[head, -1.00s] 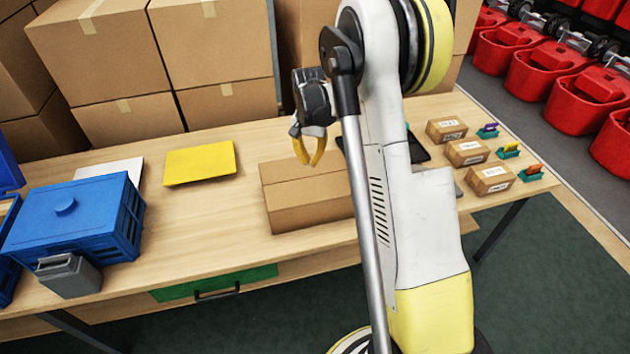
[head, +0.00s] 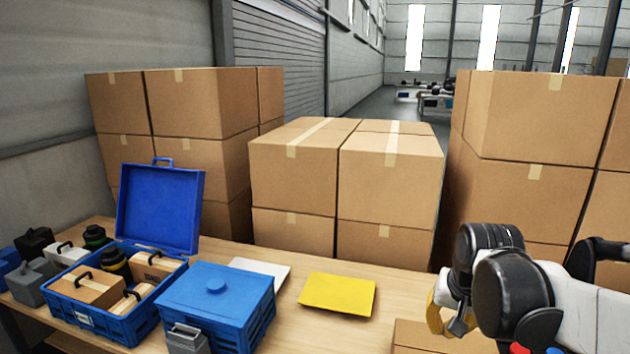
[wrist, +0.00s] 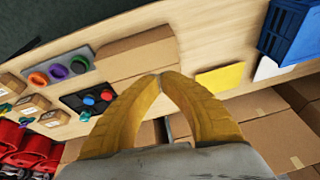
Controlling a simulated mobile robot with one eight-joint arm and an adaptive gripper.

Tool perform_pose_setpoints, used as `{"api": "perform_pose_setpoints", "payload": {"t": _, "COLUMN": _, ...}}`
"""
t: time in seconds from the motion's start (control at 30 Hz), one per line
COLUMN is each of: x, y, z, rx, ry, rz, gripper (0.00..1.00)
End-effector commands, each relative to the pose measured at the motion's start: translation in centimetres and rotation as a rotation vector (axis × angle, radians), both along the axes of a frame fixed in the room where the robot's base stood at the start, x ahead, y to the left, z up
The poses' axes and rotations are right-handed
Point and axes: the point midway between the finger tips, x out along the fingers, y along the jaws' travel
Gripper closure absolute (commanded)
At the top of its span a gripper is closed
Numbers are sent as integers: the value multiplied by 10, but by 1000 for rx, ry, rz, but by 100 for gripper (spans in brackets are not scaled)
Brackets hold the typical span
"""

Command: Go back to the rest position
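My gripper (head: 448,318) is at the lower right of the head view, above the wooden workbench (head: 275,335). Its yellow fingers are partly covered by the wrist joints there. In the wrist view the two curved fingers of my gripper (wrist: 162,76) meet at their tips with nothing between them. It is shut and empty, and apart from the bench. A closed cardboard box (wrist: 140,55) lies on the bench beyond the fingertips; only part of it (head: 410,338) shows below my arm in the head view.
A yellow plate (head: 340,293), a closed blue crate (head: 215,305) and an open blue crate (head: 130,320) holding boxes stand on the bench. Stacked cartons (head: 345,190) rise behind it. The wrist view shows a dark tray (wrist: 90,100) with coloured pieces and small boxes (wrist: 35,104).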

Motion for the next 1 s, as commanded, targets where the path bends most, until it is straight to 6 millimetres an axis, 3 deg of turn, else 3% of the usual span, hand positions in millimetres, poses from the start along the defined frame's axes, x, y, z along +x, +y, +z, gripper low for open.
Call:
{"api": "perform_pose_setpoints", "payload": {"t": 0.03, "x": -19, "y": 10, "z": 6, "rx": -12, "ry": -29, "rz": 39, "gripper": 100}}
{"api": "perform_pose_setpoints", "payload": {"t": 0.2, "x": -72, "y": 37, "z": 14, "rx": -58, "ry": -135, "rz": 174, "gripper": 100}}
{"api": "perform_pose_setpoints", "payload": {"t": 0.4, "x": -116, "y": 56, "z": 7, "rx": -105, "ry": -234, "rz": 293, "gripper": 100}}
{"api": "perform_pose_setpoints", "payload": {"t": 0.6, "x": -131, "y": 62, "z": 1, "rx": -126, "ry": -274, "rz": 339, "gripper": 100}}
{"api": "perform_pose_setpoints", "payload": {"t": 1.0, "x": -131, "y": 62, "z": 1, "rx": -126, "ry": -275, "rz": 340, "gripper": 100}}
